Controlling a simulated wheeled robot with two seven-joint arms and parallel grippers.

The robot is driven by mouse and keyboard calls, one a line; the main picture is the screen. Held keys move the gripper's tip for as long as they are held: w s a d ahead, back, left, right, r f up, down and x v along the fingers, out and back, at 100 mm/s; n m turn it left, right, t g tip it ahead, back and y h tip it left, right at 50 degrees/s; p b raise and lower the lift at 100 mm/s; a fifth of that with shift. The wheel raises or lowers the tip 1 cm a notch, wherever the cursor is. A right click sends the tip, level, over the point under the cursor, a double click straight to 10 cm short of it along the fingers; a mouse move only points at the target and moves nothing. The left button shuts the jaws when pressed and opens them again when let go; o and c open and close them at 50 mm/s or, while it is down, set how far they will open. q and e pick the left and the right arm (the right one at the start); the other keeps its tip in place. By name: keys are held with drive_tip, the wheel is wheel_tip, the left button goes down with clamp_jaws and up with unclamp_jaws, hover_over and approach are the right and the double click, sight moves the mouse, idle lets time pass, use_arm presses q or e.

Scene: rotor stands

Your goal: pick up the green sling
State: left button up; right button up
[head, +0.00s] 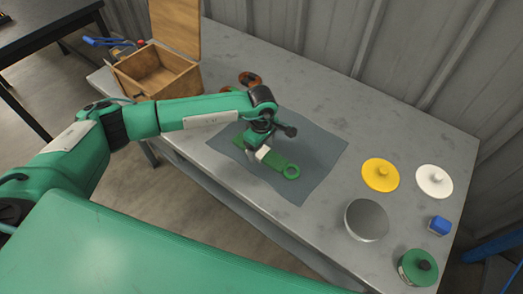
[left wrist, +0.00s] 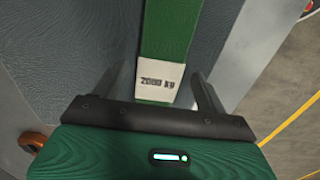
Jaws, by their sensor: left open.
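The green sling (head: 272,172) lies flat on a dark grey mat (head: 318,150) on the metal table, with a loop at its right end. Its white label, marked "2000 kg", shows in the left wrist view (left wrist: 162,82), with the green band (left wrist: 167,30) running away from it. My left gripper (head: 262,150) is over the label end of the sling. In the left wrist view its two fingers (left wrist: 158,92) are apart, one on each side of the label. I cannot tell whether they touch the sling. My right gripper is in neither view.
An open wooden box (head: 155,72) stands at the back left, with an orange-brown ring (head: 250,79) near it. A yellow disc (head: 380,174), a white disc (head: 434,181), a grey round plate (head: 367,220), a blue block (head: 439,225) and a green round thing (head: 417,267) stand on the right.

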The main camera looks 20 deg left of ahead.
use_arm(q)
drive_tip(key=shift+f, duration=0.4)
drive_tip(key=c, duration=1.2)
drive_tip(key=shift+r, duration=0.1)
